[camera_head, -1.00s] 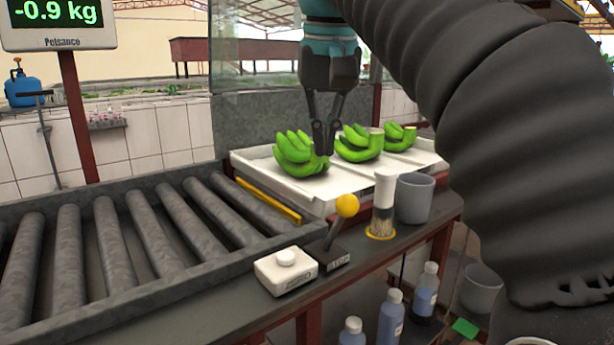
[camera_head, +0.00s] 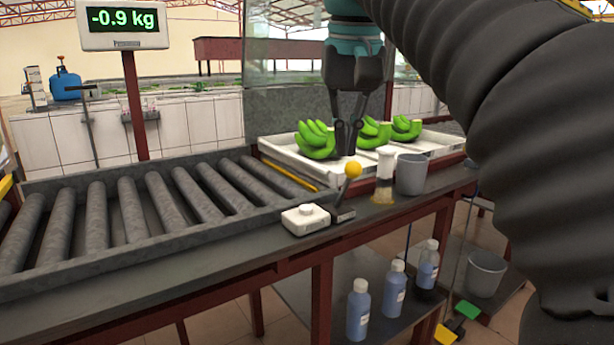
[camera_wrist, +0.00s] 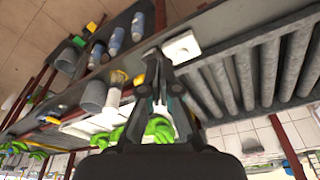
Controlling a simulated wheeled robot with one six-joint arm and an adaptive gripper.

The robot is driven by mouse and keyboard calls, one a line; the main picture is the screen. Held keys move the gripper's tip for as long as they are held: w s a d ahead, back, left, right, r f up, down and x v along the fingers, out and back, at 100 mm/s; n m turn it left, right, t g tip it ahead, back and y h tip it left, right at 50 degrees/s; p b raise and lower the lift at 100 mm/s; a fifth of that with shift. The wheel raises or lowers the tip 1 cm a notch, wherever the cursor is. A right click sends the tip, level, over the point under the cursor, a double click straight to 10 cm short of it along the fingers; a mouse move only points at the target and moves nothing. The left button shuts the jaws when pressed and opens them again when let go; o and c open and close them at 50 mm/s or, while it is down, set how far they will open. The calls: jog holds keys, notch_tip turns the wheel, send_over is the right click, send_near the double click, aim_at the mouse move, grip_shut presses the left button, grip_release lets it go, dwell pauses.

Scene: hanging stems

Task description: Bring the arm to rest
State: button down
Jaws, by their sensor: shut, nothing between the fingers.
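My gripper (camera_head: 349,138) hangs fingers down in the head view, in front of the white tray (camera_head: 280,152) with green banana clusters. Its fingers are shut with nothing between them. It stands between the left banana cluster (camera_head: 315,141) and the middle cluster (camera_head: 374,134), and partly covers the middle one. In the wrist view, my gripper (camera_wrist: 153,62) shows at the middle, with bananas (camera_wrist: 160,128) behind the fingers. I cannot tell how far its tips are from the tray.
A roller conveyor (camera_head: 150,205) runs left. A white button box (camera_head: 305,219), yellow-knobbed lever (camera_head: 352,170), brush (camera_head: 385,175) and grey cup (camera_head: 410,174) stand along the bench edge. Bottles (camera_head: 395,288) and a bucket (camera_head: 486,273) are below. A scale display (camera_head: 122,20) reads -0.9 kg.

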jog(key=w+f+n+t, duration=0.15)
jog(key=w+f, duration=0.25)
jog(key=f, duration=0.9)
jog(key=s+d+f+m+t, duration=0.1)
jog(key=s+d+f, duration=0.4)
jog(key=s+f, duration=0.4)
jog(key=s+d+f+m+t, duration=0.1)
jog(key=s+d+f, duration=0.4)
jog(key=s+f, duration=0.4)
jog(key=shift+s+d+f, duration=0.2)
jog(key=shift+s+f, duration=0.2)
jog(key=shift+f, duration=0.35)
